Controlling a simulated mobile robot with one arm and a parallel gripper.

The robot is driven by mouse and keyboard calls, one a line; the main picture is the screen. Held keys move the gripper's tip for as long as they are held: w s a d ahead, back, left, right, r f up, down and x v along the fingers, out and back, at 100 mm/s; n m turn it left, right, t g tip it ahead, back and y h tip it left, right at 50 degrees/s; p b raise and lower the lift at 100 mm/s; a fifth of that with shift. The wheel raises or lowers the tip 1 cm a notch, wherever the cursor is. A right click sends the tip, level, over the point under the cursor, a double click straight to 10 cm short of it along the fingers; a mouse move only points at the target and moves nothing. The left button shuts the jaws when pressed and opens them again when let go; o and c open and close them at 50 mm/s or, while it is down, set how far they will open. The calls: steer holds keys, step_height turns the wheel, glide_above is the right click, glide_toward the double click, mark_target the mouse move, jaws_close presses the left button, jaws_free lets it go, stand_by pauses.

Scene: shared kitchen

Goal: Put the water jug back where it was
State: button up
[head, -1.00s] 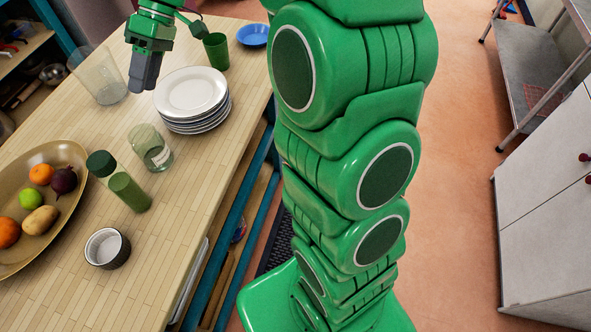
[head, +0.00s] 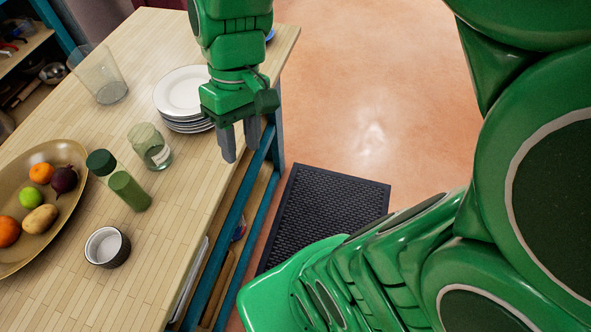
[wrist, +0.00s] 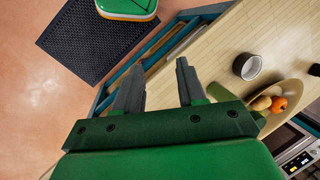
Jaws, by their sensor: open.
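A tall clear vessel (head: 98,75) stands at the back left of the wooden table; it may be the water jug, but I see no clear handle or spout. A shorter greenish glass (head: 150,147) with a pale label stands nearer the middle. My gripper (head: 240,147) is open and empty, fingers pointing down, at the table's right edge beside the stack of plates (head: 178,92). It is well apart from the tall vessel. In the wrist view the open fingers (wrist: 160,68) have nothing between them, and neither glass vessel can be made out.
A green bottle (head: 129,191), a ramekin (head: 107,248) and a gold tray (head: 17,258) of fruit and vegetables stand on the near table. A dark mat (head: 330,212) lies on the floor to the right.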

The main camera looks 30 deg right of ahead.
steer(key=s+d+f+m+h, duration=0.2)
steer(key=s+d, duration=0.3)
steer(key=s, duration=0.3)
steer(key=shift+s+d+f+m+t, duration=0.3)
steer(key=shift+d+f+m, duration=0.05)
steer(key=shift+m, duration=0.35)
